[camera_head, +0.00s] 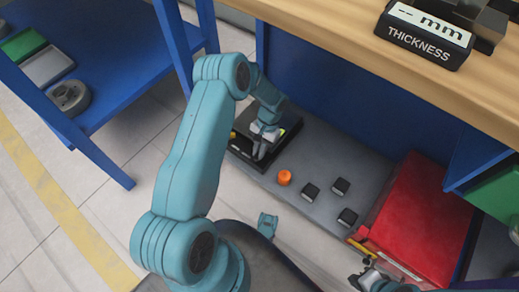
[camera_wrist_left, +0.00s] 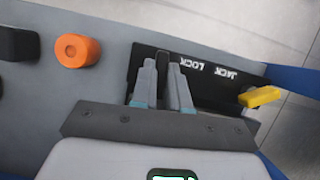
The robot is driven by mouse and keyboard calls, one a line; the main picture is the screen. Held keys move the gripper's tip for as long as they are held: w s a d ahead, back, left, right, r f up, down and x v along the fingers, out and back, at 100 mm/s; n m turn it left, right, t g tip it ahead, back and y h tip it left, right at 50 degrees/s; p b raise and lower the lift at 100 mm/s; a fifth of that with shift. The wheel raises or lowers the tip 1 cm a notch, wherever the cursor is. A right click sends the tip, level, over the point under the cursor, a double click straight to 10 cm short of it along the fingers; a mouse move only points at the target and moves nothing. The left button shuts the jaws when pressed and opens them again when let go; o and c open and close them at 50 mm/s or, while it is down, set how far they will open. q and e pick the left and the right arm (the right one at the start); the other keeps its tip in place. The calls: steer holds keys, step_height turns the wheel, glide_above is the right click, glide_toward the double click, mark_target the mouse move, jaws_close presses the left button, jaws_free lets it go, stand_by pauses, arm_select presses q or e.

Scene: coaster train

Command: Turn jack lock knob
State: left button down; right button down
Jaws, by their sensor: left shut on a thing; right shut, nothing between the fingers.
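The jack lock panel is a black plate (camera_wrist_left: 215,90) with white JACK LOCK lettering; it also shows in the head view (camera_head: 240,153) on the grey lower shelf. My left gripper (camera_head: 260,152) reaches down over this plate. In the left wrist view its fingers (camera_wrist_left: 165,82) are closed around a dark upright piece, apparently the jack lock knob (camera_wrist_left: 162,60), mostly hidden between them. A yellow lever (camera_wrist_left: 259,97) sits at the plate's end. My right gripper (camera_head: 368,272) is shut and empty at the lower right of the head view, beside the red box.
An orange cylinder (camera_head: 284,177) and several small black blocks (camera_head: 340,186) stand on the grey shelf right of the plate. A red box (camera_head: 415,220) is further right. A wooden worktop (camera_head: 340,35) overhangs above. A blue cart (camera_head: 110,80) is at left.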

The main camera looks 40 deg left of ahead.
stand_by(0.3)
arm_select(q)
steer(key=c, duration=1.1)
jaws_free()
steer(key=p+v, duration=0.5)
steer(key=v, duration=1.1)
steer(key=shift+r, duration=0.2)
steer(key=shift+s, duration=0.1)
